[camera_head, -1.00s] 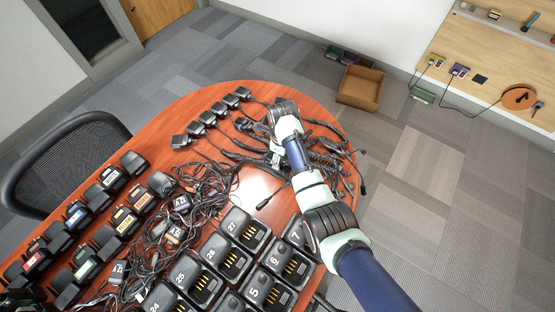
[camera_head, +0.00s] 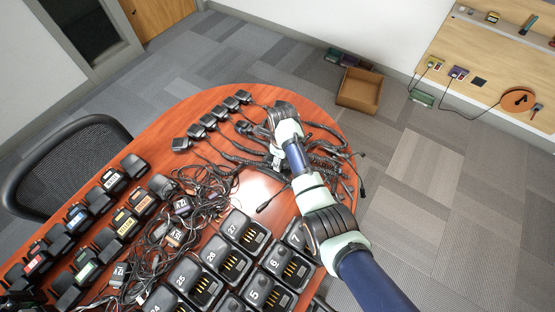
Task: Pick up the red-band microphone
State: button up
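A slanting row of black microphones with coiled cords lies at the far left part of the red-brown table (camera_head: 268,93). The nearest microphone is at the row's left end (camera_head: 181,144) and the farthest is at its right end (camera_head: 243,96). No red band can be made out on any of them at this size. My gripper (camera_head: 274,153) is at the end of my arm, low over the black coiled cords right of the row. Its fingers are largely hidden by my wrist and blend with the cords, so their opening does not show.
Numbered black charger docks (camera_head: 228,261) fill the near table. Radios with coloured labels (camera_head: 125,221) stand at the left. Tangled cables (camera_head: 195,195) lie between. A black chair (camera_head: 70,165) is left of the table. An open cardboard box (camera_head: 359,90) sits on the floor beyond.

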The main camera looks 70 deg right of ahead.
jog(key=shift+r, duration=0.15)
notch_tip(320, 180, up, 6)
jog(key=p, duration=0.7)
